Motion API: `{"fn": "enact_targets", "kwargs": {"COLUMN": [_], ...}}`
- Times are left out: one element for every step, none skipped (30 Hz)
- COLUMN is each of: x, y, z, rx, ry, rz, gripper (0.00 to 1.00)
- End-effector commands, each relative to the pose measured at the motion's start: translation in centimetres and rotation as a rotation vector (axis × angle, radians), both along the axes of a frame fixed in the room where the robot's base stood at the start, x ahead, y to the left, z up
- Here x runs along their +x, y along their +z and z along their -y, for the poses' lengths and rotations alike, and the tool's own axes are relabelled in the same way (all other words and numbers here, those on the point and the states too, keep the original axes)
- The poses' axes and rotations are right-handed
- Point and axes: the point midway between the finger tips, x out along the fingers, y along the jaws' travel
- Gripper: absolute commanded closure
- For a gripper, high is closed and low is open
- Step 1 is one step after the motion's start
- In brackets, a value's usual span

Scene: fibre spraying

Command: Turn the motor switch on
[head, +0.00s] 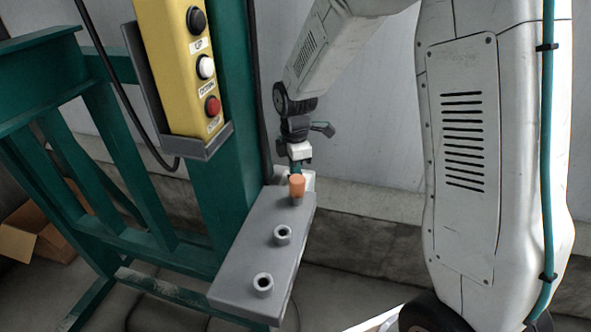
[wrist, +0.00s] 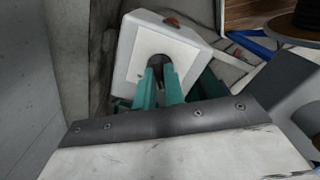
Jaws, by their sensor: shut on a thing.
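A white switch box (wrist: 130,45) with a dark round knob (wrist: 158,62) on its face is in the upper middle of the wrist view. An orange-red part sits on its top edge. The teal fingers of my gripper (wrist: 160,74) reach the knob and are closed together on it. The fingers hide part of the knob, so its turned position cannot be told. In the head view my gripper (head: 297,167) points down just behind the orange piece on the grey shelf. A bit of white shows behind that piece there.
A grey shelf (head: 240,292) has several round holders, with an orange piece (head: 297,184) at the far one. A yellow button box (head: 176,60) hangs on the green frame (head: 218,190). A cardboard box (head: 50,243) lies far left. A concrete wall stands behind.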

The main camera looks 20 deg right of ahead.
Motion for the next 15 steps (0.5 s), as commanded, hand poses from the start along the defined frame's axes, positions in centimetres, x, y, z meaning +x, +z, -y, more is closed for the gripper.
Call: {"fn": "enact_targets", "kwargs": {"x": [-0.09,-0.1,-0.1,-0.1,-0.11,-0.11,-0.11,-0.12,-0.12,-0.12,-0.12,-0.13,-0.13,-0.13,-0.14], "y": [-0.02,-0.02,-0.02,-0.02,-0.02,-0.03,-0.03,-0.03,-0.03,-0.03,-0.03,-0.04,-0.04,-0.04,-0.04], "z": [0.03,0.03,0.04,0.04,0.04,0.04,0.04,0.04,0.04,0.04,0.04,0.04,0.04,0.04,0.04], "rx": [-0.001,-0.001,-0.001,-0.001,-0.001,-0.001,-0.001,-0.001,-0.001,-0.001,-0.001,-0.001,-0.001,-0.001,-0.002], "ry": [-0.013,-0.024,-0.043,-0.057,-0.075,-0.1,-0.12,-0.143,-0.175,-0.201,-0.227,-0.264,-0.292,-0.32,-0.359], "rz": [-0.003,-0.003,-0.003,-0.003,-0.003,-0.003,-0.003,-0.004,-0.004,-0.004,-0.004,-0.004,-0.004,-0.004,-0.004], "gripper": [1.0,1.0,1.0,1.0,1.0,1.0,1.0,1.0,1.0,1.0,1.0,1.0,1.0,1.0,1.0]}}
